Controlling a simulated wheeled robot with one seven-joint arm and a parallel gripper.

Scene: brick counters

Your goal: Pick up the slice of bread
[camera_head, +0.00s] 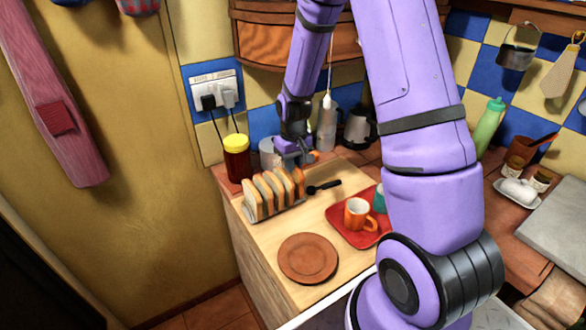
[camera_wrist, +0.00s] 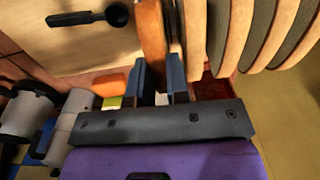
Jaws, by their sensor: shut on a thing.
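Several slices of bread stand upright in a rack (camera_head: 276,213) on the wooden counter. The end slice (camera_head: 299,182), at the right of the row, is the one at my gripper (camera_head: 297,162), which reaches down from above and behind. In the wrist view, my gripper (camera_wrist: 160,80) has its two blue-grey fingers at the edge of this slice (camera_wrist: 152,32) and is shut on it. The other slices (camera_wrist: 245,35) stand to the right in that view. The slice still appears in line with the row; I cannot tell whether it is raised.
A jar with a yellow lid (camera_head: 236,158) stands behind the rack. A black-handled utensil (camera_head: 324,187) lies to the right. A red tray (camera_head: 345,232) holds an orange mug (camera_head: 358,215) and a teal cup. A brown plate (camera_head: 308,258) lies in front.

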